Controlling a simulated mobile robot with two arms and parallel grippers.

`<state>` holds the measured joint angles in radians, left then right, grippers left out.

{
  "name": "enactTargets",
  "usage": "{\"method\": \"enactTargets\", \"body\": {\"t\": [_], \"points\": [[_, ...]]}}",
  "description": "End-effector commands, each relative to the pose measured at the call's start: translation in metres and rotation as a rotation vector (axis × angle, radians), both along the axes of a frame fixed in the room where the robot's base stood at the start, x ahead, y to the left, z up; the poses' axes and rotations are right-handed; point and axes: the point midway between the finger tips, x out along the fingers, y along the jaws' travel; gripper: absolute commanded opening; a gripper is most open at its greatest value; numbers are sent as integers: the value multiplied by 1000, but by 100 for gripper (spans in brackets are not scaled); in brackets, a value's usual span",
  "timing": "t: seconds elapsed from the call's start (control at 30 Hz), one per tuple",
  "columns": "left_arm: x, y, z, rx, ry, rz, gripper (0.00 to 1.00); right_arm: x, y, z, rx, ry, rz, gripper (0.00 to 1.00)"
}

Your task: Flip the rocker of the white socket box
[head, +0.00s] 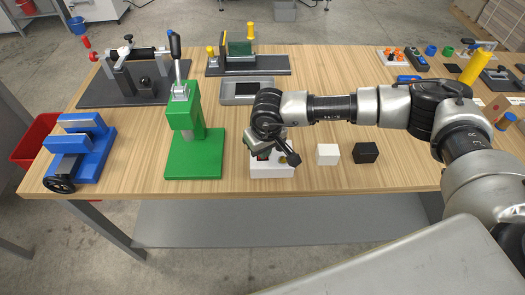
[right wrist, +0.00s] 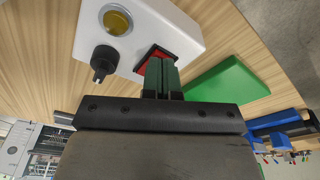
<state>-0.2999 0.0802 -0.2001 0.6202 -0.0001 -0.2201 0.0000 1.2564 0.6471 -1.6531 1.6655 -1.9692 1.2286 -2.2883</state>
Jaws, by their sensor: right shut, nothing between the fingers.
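The white socket box (head: 272,171) stands near the front edge of the table, below my right gripper. In the right wrist view the box (right wrist: 188,32) shows a red rocker (right wrist: 150,55) in a dark frame, a round yellow-brass socket (right wrist: 116,20) and a black knob-like part (right wrist: 103,62). My right gripper (right wrist: 161,66) is shut and empty, with its fingertips at the rocker and covering part of it. I cannot tell whether they touch it. My right gripper (head: 262,150) also shows in the head view, over the box's left part. My left gripper is not in view.
A green press (head: 193,165) stands close left of the box, and a blue vise (head: 82,145) further left. A white cube (head: 328,154) and a black cube (head: 366,153) lie to the right. A grey tray (head: 246,92) and fixtures stand behind.

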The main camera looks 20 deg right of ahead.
Motion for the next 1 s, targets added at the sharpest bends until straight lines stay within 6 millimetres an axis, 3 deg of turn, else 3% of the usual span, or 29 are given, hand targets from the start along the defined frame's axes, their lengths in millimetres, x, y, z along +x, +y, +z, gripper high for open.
{"method": "enactTargets", "body": {"t": [0.37,1.0], "points": [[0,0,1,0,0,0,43,0,0,4,0,-1,-1,0],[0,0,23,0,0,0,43,0,0,55,1,-1,0,0]]}}
